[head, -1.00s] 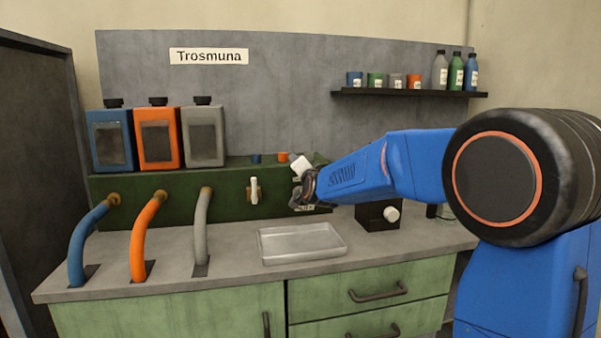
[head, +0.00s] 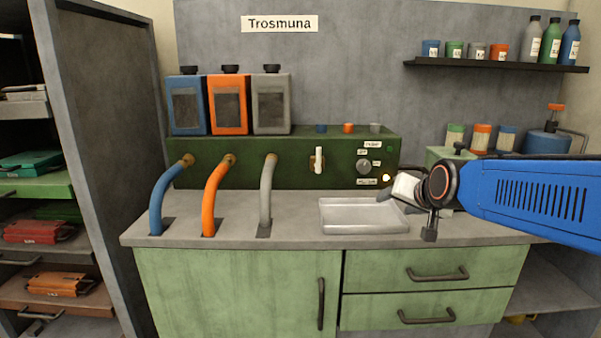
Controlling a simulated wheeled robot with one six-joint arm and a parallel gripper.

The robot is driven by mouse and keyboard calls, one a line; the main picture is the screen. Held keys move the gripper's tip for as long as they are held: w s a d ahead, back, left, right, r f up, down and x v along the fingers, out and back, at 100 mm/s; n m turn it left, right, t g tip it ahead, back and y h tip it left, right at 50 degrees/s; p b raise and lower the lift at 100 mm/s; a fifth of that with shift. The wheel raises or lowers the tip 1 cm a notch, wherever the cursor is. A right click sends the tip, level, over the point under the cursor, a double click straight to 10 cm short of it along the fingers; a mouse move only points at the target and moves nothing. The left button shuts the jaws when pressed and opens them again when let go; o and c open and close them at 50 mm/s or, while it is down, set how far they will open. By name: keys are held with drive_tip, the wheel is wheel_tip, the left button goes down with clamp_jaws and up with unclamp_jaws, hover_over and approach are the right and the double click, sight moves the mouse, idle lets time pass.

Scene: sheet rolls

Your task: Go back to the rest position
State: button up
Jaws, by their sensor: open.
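My gripper (head: 408,212) is at the end of my blue arm (head: 530,195), which reaches in from the right edge. It is over the right end of the metal tray (head: 350,229) on the counter, in front of the green machine. A small white block-like part (head: 405,186) shows at the wrist; I cannot tell whether it belongs to my arm. I see nothing between the fingers, though they are small and dark here. The arm hides part of the counter's right end.
The green machine (head: 240,152) carries blue, orange and grey tanks, with hoses curving down to the counter (head: 290,238). A shelf (head: 495,66) with cups and bottles hangs at upper right. A tall cabinet (head: 95,150) stands at left. Drawers (head: 435,272) sit below the counter.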

drive_tip(key=s+d+f+n+g, duration=0.1)
drive_tip(key=s+f, duration=0.3)
drive_tip(key=s, duration=0.6)
drive_tip(key=s+d+f+n+g, duration=0.1)
drive_tip(key=s+f, duration=0.4)
drive_tip(key=s, duration=0.5)
drive_tip(key=s+d+f+n+g+h, duration=0.1)
drive_tip(key=s+f+g, duration=0.3)
drive_tip(key=s, duration=0.6)
drive_tip(key=shift+d+f+n, duration=0.5)
drive_tip(key=shift+d+f, duration=0.15)
drive_tip(key=shift+f, duration=0.1)
drive_tip(key=shift+c, duration=0.7)
